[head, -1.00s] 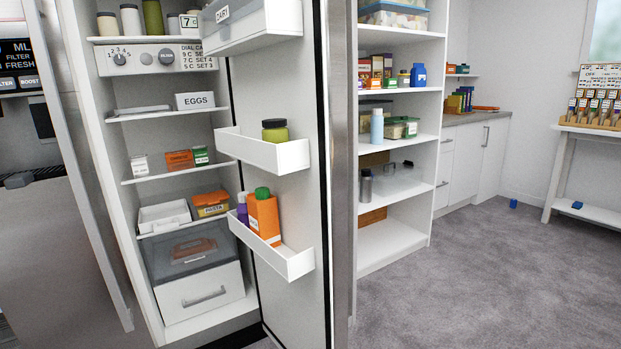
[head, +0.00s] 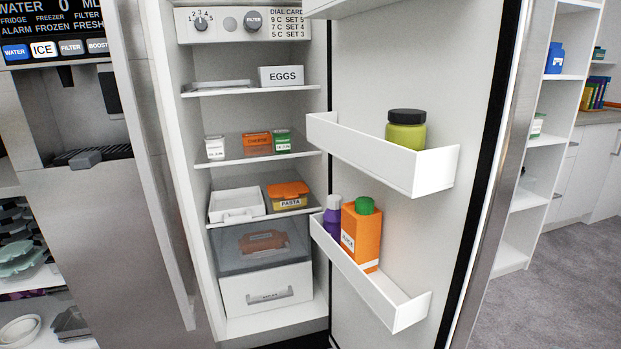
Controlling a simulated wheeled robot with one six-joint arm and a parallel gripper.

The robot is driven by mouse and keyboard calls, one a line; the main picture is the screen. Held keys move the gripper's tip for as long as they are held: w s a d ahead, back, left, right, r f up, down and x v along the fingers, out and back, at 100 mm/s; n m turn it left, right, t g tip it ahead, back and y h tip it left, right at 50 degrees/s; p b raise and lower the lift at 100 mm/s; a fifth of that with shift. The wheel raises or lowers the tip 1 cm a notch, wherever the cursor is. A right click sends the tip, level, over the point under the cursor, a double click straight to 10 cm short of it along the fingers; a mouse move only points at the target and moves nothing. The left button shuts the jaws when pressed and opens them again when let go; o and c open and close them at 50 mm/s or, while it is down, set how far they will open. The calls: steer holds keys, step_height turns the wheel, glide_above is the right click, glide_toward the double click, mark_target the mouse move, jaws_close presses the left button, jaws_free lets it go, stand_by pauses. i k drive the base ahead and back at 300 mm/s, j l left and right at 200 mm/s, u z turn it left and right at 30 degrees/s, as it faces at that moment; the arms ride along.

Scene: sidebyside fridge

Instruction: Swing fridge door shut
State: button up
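The fridge door (head: 445,85) stands wide open on the right of the head view, its inner side facing me. Its upper bin (head: 385,158) holds a green jar with a black lid (head: 406,130). Its lower bin (head: 375,283) holds an orange juice carton (head: 361,235) and a purple bottle (head: 332,221). The open fridge compartment (head: 265,180) shows shelves with an eggs box, small cartons, a pasta box and drawers. The door's steel outer edge (head: 503,170) runs down its right side. My gripper is not in view.
The left door (head: 75,210), with a water and ice dispenser (head: 70,120), is on the left; a long vertical handle (head: 150,180) stands out from it. White shelving (head: 540,160) is behind the open door. Grey floor (head: 560,290) is clear at lower right.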

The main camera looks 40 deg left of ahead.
mark_target(476, 68)
steer(key=i+l+u, duration=0.2)
steer(key=u, duration=0.3)
steer(key=i+l+u, duration=0.1)
steer(key=l+u, duration=0.2)
steer(key=u, duration=0.15)
steer(key=i+l+u, duration=0.1)
steer(key=l+u, duration=0.2)
steer(key=u, duration=0.2)
steer(key=l+u, duration=0.6)
steer(key=l, duration=0.35)
steer(key=l+u, duration=0.2)
steer(key=l, duration=0.3)
steer(key=k+l+u, duration=0.15)
steer(key=l, duration=0.3)
steer(key=k+l+u, duration=0.2)
steer(key=l, duration=0.25)
steer(key=l+u, duration=0.15)
steer(key=l, duration=0.35)
steer(key=k+l, duration=0.15)
steer(key=l, duration=0.15)
steer(key=k+l, duration=0.1)
steer(key=l, duration=0.25)
steer(key=k+l, duration=0.15)
steer(key=l, duration=0.15)
steer(key=k+l+u, duration=0.2)
steer(key=k, duration=0.3)
